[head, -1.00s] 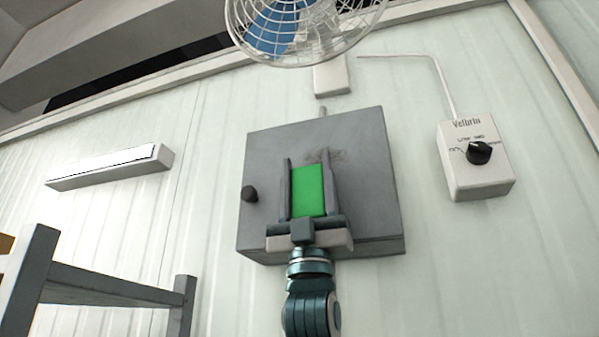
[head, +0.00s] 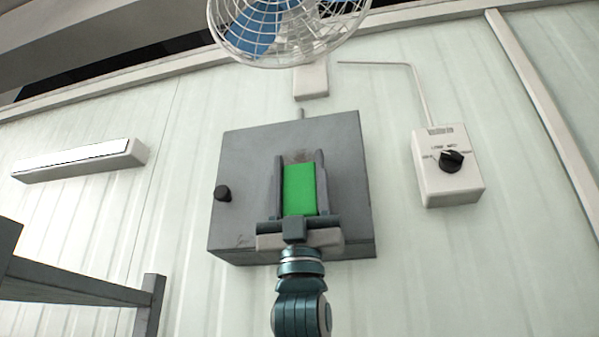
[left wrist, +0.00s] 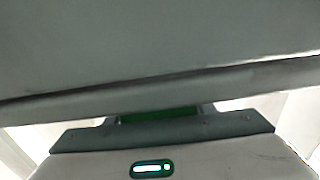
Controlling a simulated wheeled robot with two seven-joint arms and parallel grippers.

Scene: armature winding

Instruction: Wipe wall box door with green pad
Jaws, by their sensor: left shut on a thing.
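The grey wall box (head: 245,160) hangs on the pale wall, its door shut, with a black knob (head: 222,193) at the left side. A brownish smudge (head: 298,156) shows on the door just above the pad. My left gripper (head: 299,162) comes up from below and is shut on the green pad (head: 299,190), in front of the door's middle. I cannot tell whether the pad touches the door. In the left wrist view the grey door (left wrist: 160,45) fills the upper part, and only a thin green strip of pad (left wrist: 160,115) shows. My right gripper is out of view.
A caged fan (head: 285,25) is above the box, with a small white box (head: 311,80) below it. A white dial control (head: 447,175) is on the wall to the right. A white bar-shaped fixture (head: 80,160) and a dark frame (head: 75,275) are at the left.

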